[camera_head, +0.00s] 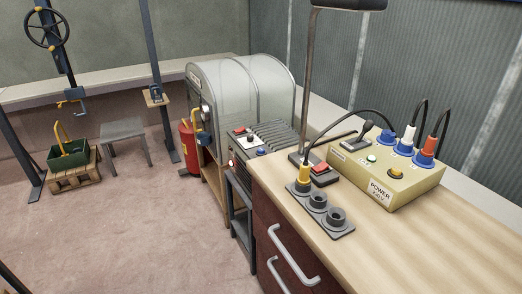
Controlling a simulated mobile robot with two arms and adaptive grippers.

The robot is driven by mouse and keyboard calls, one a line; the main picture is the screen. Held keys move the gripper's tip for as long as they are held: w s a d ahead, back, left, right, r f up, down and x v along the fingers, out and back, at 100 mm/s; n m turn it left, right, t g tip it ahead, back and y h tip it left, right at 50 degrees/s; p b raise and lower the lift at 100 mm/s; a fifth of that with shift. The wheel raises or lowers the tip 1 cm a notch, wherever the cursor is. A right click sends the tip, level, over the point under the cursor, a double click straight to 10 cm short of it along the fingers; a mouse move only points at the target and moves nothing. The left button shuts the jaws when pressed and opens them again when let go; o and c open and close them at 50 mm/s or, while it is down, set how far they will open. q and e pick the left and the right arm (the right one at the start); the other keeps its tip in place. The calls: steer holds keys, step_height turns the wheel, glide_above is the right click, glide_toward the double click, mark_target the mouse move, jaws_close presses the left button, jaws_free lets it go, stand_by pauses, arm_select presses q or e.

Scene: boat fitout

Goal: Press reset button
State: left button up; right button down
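No label reading "reset" is legible, so I cannot tell which button it is. A cream power box (385,178) marked "POWER" stands on the wooden counter. Left of the box, a dark pedestal carries a red button (321,169). A grey machine (262,140) left of the counter has a red switch (239,131), a blue button (261,151) and a red round light or button (230,163). Neither of my grippers is in view.
Blue, white and red plugs stand in the power box; a yellow plug (304,175) sits in a black socket strip (321,210). A lamp post (309,80) rises behind. The counter's right front is clear.

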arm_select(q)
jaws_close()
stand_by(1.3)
